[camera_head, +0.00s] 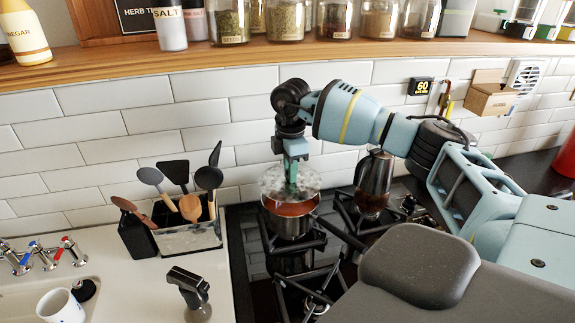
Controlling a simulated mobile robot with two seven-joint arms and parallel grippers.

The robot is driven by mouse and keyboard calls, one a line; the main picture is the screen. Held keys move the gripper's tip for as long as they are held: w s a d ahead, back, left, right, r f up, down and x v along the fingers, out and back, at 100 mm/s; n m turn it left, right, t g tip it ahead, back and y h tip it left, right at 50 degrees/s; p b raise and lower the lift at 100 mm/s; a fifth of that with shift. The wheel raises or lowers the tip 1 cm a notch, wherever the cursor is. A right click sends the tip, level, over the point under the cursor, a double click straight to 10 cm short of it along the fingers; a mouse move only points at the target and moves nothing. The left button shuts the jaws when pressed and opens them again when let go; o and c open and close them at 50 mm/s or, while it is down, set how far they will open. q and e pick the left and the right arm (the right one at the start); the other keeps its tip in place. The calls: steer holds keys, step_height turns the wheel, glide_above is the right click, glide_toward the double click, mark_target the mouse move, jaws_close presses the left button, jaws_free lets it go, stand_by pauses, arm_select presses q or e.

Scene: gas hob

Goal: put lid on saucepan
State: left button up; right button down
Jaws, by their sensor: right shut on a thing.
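The saucepan (289,227) stands on a burner of the gas hob, left of centre, with its dark handle pointing toward the lower right. Orange-red contents show inside it. A clear glass lid (272,183) is over the saucepan, seemingly a little toward the back, and the front of the contents shows below its edge. My right gripper (291,178) points down and is shut on the lid at its middle. I cannot tell whether the lid touches the rim. My left gripper is not in view.
A dark, shiny pot (373,183) stands on the burner to the right. A utensil holder (190,238) with several utensils is on the counter to the left. A shelf (267,49) with jars runs above. A white mug (60,306) is at lower left.

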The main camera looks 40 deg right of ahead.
step_height(320, 180, down, 2)
steer(key=shift+b, duration=0.3)
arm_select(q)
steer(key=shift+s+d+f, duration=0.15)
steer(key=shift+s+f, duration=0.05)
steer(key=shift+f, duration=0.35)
arm_select(e)
steer(key=shift+f, duration=0.8)
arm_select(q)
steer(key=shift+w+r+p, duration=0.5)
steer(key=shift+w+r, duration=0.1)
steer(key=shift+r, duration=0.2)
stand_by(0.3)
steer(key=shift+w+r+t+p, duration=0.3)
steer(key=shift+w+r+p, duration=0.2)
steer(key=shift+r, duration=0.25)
arm_select(e)
steer(key=shift+f, duration=0.15)
stand_by(1.6)
steer(key=c, duration=1.2)
jaws_free()
steer(key=shift+o, duration=0.4)
steer(key=o, duration=0.4)
